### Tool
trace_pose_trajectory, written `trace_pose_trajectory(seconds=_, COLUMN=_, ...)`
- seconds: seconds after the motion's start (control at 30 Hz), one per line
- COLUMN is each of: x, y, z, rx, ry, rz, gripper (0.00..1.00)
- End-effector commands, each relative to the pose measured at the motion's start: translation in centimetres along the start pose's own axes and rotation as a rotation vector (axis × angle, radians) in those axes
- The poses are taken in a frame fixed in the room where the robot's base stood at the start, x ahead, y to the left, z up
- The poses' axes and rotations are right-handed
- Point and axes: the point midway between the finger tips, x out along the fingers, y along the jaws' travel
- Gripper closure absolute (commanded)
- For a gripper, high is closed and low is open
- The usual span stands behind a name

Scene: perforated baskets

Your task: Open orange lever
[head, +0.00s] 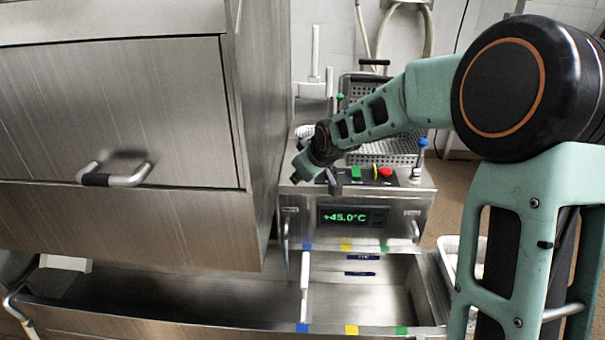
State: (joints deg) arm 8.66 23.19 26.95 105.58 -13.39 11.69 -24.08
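I cannot make out an orange lever in the head view; it may be hidden behind my arm or outside the picture. A blue-topped lever (422,148) stands upright at the right end of the steel control box (300,206). A small green-topped part (340,98) shows behind my arm. My gripper (318,180) is at the left end of the box top, left of the green button (356,172). It is small and partly turned away, so its finger opening and any contact are unclear.
A perforated basket (395,150) stands behind. A large steel machine with a handle (115,178) fills the left. An open steel basin (380,298) lies in front.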

Motion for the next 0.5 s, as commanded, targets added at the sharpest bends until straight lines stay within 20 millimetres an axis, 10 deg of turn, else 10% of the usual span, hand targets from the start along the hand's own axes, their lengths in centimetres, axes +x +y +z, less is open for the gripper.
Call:
trace_pose_trajectory(seconds=0.23, x=0.19, y=-0.87, z=0.26, rx=-0.003, ry=-0.009, rz=-0.015, gripper=1.00)
trace_pose_trajectory(seconds=0.27, x=0.19, y=-0.88, z=0.26, rx=-0.003, ry=-0.009, rz=-0.015, gripper=0.78)
trace_pose_trajectory(seconds=0.5, x=0.13, y=-0.56, z=0.12, rx=-0.002, ry=-0.005, rz=-0.009, gripper=0.61)
